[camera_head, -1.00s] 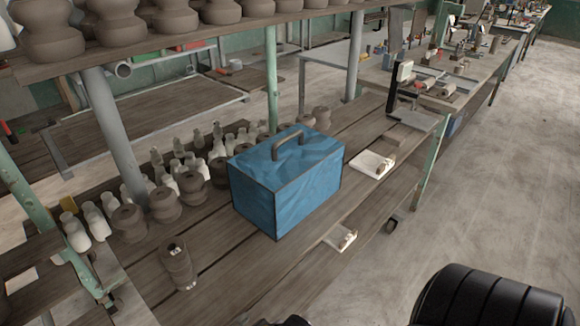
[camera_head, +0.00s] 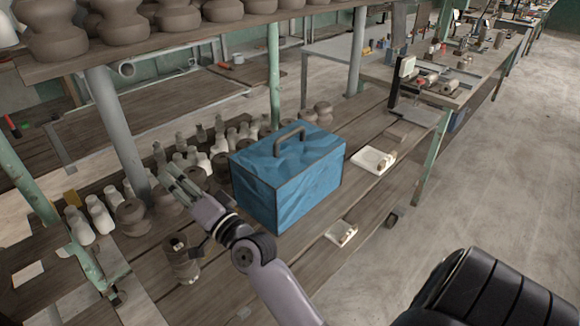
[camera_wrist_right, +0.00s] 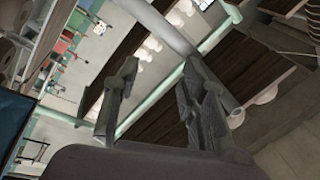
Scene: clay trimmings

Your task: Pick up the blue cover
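The blue cover (camera_head: 290,180) is a box shape with a brown handle (camera_head: 289,139) on top, standing upright on the wooden shelf table. A blue panel that looks like part of it shows at the left edge of the right wrist view (camera_wrist_right: 11,122). My right gripper (camera_head: 172,176) is in the air to the left of the cover, apart from it, pointing up and left in the head view. In the right wrist view its two fingers (camera_wrist_right: 160,72) are spread with nothing between them. What is under the cover is hidden. My left gripper is not in view.
Brown clay pots (camera_head: 132,217) and pale bottles (camera_head: 99,214) stand left of and behind the cover. A dark jar (camera_head: 180,260) stands below my right gripper. White trays (camera_head: 372,160) lie to the cover's right. An upper shelf (camera_head: 220,29) with pots and a grey post (camera_head: 117,140) stand behind.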

